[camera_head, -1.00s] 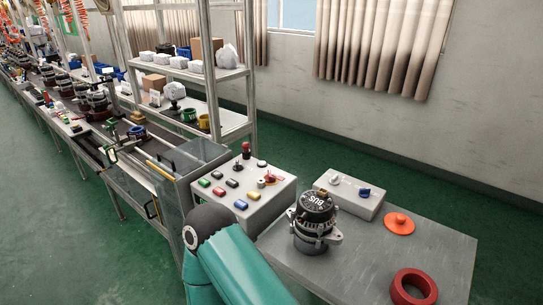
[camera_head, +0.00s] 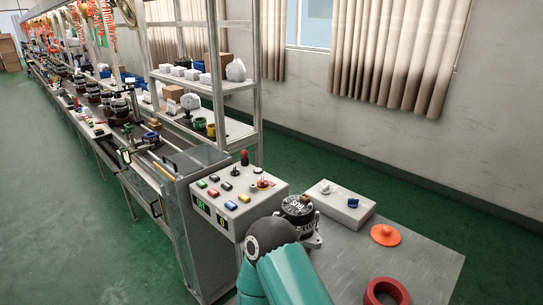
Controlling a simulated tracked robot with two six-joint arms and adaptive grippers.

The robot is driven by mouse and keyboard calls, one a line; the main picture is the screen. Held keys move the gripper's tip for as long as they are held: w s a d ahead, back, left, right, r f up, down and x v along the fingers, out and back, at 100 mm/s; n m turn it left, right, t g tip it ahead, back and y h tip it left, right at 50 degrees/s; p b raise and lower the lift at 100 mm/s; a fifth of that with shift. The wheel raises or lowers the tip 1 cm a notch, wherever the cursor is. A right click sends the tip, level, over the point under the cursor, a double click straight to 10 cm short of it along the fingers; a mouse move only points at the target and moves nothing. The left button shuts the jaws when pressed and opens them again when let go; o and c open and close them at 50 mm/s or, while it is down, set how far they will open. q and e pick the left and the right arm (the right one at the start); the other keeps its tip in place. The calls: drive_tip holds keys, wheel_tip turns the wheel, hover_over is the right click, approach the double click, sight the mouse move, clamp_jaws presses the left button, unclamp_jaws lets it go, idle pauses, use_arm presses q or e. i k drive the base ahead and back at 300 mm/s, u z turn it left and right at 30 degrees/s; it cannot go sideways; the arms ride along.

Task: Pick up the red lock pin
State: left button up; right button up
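I cannot pick out a red lock pin for certain. A small red part (camera_head: 263,184) sits on top of the grey control box, too small to tell whether it is a pin or a switch. An orange-red disc with a raised knob (camera_head: 385,234) lies flat on the metal table, and a thick red ring (camera_head: 386,292) lies at the table's front. An alternator (camera_head: 299,211) stands on the table, its lower part hidden behind one of my teal arms. Neither of my grippers is in view.
The control box (camera_head: 226,221) with coloured buttons stands left of the alternator. A white box with a blue knob (camera_head: 352,204) is at the table's back. The metal table (camera_head: 345,258) is bare between alternator and ring. A conveyor line and a shelf rack (camera_head: 212,67) are behind, left.

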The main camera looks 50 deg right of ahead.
sight(244, 153)
drive_tip(key=z, duration=0.55)
drive_tip(key=i, duration=1)
